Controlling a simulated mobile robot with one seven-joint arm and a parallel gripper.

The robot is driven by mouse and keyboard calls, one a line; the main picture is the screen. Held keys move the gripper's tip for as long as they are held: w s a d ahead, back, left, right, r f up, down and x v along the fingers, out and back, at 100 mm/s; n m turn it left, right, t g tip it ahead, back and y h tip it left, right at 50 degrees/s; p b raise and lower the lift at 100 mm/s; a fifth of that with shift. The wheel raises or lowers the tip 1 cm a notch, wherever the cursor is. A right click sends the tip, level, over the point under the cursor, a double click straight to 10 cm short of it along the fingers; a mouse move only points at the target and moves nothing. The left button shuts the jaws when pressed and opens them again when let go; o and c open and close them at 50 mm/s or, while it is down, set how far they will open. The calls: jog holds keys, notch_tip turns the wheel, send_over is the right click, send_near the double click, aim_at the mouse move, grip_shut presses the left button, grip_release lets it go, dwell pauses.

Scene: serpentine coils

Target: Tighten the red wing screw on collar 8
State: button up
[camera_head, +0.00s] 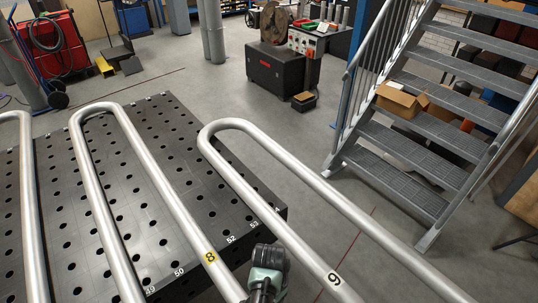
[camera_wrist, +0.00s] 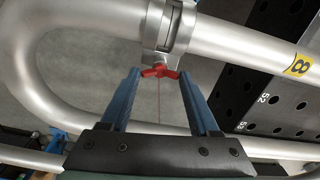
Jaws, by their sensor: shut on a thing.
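The red wing screw (camera_wrist: 158,71) hangs at the lower side of a silver collar (camera_wrist: 166,28) in the wrist view. The collar clasps a thick steel tube (camera_wrist: 235,42) that bears a yellow label "8" (camera_wrist: 300,65) to its right. My gripper (camera_wrist: 160,74) has its two blue fingers on either side of the screw's wings, and its tips are shut on them. In the head view, the label "8" (camera_head: 210,257) shows on a tube near the bottom. The collar, the screw and my fingers do not show there; my wrist covers part of that area.
Serpentine steel coils, one with a "9" label (camera_head: 334,279), lie over and beside a black perforated table (camera_head: 160,150). In the wrist view, the tube bends at left, and another run (camera_wrist: 270,147) passes behind my fingers. Metal stairs (camera_head: 425,130) stand at right.

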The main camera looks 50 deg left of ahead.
jog(key=shift+w+a+r, duration=0.15)
jog(key=shift+w+r, duration=0.1)
jog(key=o, duration=1.1)
jog(key=shift+o, duration=1.1)
jog(key=shift+s, duration=0.1)
jog(key=shift+o, duration=0.3)
jog(key=shift+s+f, duration=0.1)
notch_tip(320, 180, up, 13)
jog(key=b, duration=0.2)
